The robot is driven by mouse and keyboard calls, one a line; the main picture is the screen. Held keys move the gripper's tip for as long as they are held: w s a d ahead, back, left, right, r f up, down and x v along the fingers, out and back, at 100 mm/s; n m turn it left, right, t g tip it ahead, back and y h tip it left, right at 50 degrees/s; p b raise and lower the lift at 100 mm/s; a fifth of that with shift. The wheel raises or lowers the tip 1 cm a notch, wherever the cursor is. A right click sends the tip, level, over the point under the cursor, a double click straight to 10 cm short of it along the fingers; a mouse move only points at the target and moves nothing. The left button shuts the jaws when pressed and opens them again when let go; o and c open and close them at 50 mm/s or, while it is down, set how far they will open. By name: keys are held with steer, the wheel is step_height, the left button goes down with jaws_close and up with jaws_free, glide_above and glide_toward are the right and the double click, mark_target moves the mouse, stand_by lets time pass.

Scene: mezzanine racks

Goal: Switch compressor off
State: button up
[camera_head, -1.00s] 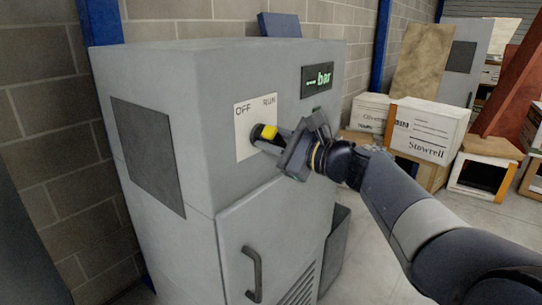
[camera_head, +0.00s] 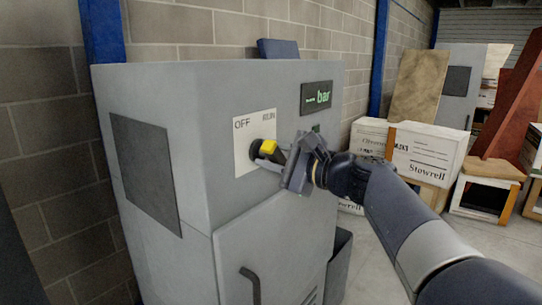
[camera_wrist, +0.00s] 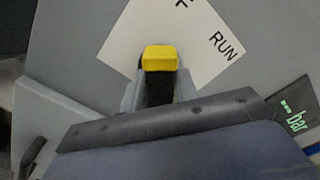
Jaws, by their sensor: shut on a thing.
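The compressor (camera_head: 180,84) is a tall grey cabinet filling the left and middle of the head view. A white plate (camera_head: 242,135) on its front reads OFF at left and RUN at right. Below the lettering is a black knob with a yellow marker (camera_head: 267,147). My gripper (camera_head: 270,161) reaches in from the right and is shut on this knob. In the wrist view the yellow marker (camera_wrist: 160,57) points up the picture, with RUN to its right and an F above right. The fingers hide the knob's lower part.
A dark display (camera_head: 317,97) with green "bar" lettering sits right above my gripper. A cabinet door with a dark handle (camera_head: 251,285) lies below. A block wall (camera_head: 210,35) is close behind the compressor.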

steer(key=o, duration=0.9)
steer(key=shift+o, duration=0.2)
steer(key=shift+s, duration=0.1)
steer(key=v, duration=1)
steer(key=shift+s+d, duration=0.25)
steer(key=x, duration=1.1)
steer(key=shift+d, duration=0.15)
